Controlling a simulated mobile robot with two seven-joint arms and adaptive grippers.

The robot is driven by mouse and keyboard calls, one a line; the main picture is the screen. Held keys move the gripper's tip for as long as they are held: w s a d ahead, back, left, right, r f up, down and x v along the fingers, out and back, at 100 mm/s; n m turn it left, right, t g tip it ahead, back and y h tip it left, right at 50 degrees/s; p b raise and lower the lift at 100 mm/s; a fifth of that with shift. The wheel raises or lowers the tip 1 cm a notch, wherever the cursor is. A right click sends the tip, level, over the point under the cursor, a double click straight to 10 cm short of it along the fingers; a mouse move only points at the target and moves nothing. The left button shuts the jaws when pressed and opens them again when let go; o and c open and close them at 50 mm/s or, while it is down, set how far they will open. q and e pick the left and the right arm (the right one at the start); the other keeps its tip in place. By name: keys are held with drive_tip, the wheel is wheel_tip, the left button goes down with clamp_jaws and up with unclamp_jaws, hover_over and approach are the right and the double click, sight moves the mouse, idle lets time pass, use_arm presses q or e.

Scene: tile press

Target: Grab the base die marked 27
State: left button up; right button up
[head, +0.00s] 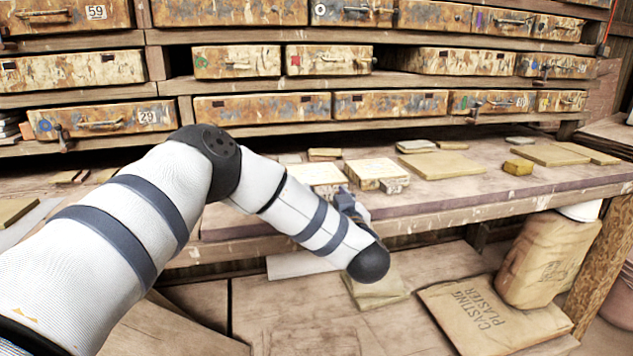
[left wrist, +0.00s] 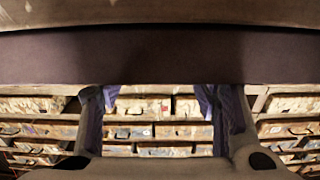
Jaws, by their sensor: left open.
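I cannot make out a die marked 27 in either view. Stained, labelled boxes fill the shelves; one at the lower left (head: 100,118) bears a label that looks like 29, and one at the upper left (head: 65,14) reads 59. My left arm reaches across to the front of the bench. My left gripper (head: 348,203) is mostly hidden behind its own wrist in the head view. In the left wrist view its two fingers (left wrist: 155,98) stand wide apart with nothing between them, and shelf boxes show beyond. My right gripper is out of view.
Pale blocks (head: 378,174) lie on the bench (head: 480,190) behind my left wrist, with flat slabs (head: 443,164) to the right. A sack (head: 495,315) marked casting plaster lies on the floor. The bench edge fills the upper left wrist view.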

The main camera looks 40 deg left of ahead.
use_arm(q)
drive_tip(key=shift+r, duration=0.1)
clamp_jaws()
drive_tip(key=shift+r, duration=0.15)
